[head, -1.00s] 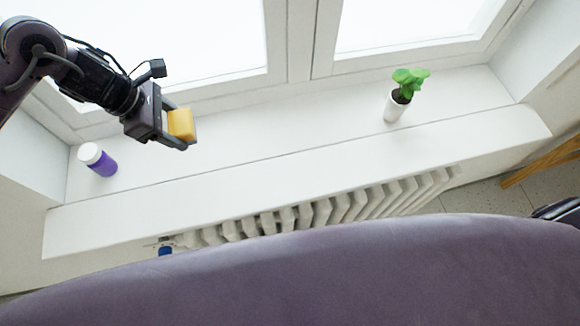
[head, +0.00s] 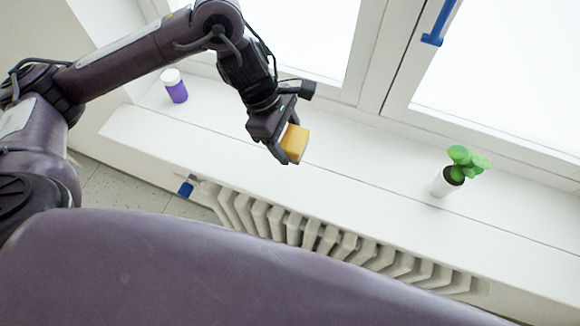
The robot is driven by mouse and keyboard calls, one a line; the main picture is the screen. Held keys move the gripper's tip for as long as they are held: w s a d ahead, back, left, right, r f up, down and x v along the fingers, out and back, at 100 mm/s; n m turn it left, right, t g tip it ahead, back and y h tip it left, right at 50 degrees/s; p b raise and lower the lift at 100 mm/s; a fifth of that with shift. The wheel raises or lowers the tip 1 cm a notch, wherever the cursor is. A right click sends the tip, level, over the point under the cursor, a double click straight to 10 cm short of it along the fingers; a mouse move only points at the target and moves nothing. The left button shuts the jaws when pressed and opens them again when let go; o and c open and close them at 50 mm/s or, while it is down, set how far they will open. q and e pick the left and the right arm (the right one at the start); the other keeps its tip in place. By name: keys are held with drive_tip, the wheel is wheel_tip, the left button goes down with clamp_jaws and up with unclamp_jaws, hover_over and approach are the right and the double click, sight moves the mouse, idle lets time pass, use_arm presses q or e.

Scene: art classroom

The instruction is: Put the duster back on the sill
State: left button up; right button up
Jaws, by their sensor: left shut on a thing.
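The duster, a yellow-orange block (head: 294,143), is held between the fingers of my left gripper (head: 287,146). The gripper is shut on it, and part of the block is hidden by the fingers. The white window sill (head: 370,180) runs across the view from upper left to lower right. The gripper and duster show over the sill's middle left part, near its front strip. I cannot tell whether the duster touches the sill. My right gripper is not in view.
A purple bottle with a white lid (head: 175,87) stands at the sill's left end. A green plant in a white pot (head: 445,182) stands to the right. The sill between duster and plant is clear. A white radiator (head: 330,240) is below the sill.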

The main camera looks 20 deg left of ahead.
use_arm(q)
hover_over(295, 177)
drive_tip(key=a, duration=0.2)
drive_tip(key=f, duration=0.8)
drive_tip(key=shift+d, duration=0.25)
drive_tip(key=shift+f, duration=0.65)
wheel_tip(295, 177, down, 2)
drive_tip(key=shift+f+p, duration=0.1)
drive_tip(key=shift+p, duration=0.4)
drive_tip(key=shift+f, duration=0.75)
drive_tip(key=o, duration=0.6)
drive_tip(key=shift+c, duration=0.2)
drive_tip(key=o, duration=0.4)
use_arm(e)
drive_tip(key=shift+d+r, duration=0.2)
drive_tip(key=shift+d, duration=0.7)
use_arm(q)
drive_tip(key=shift+r, duration=0.1)
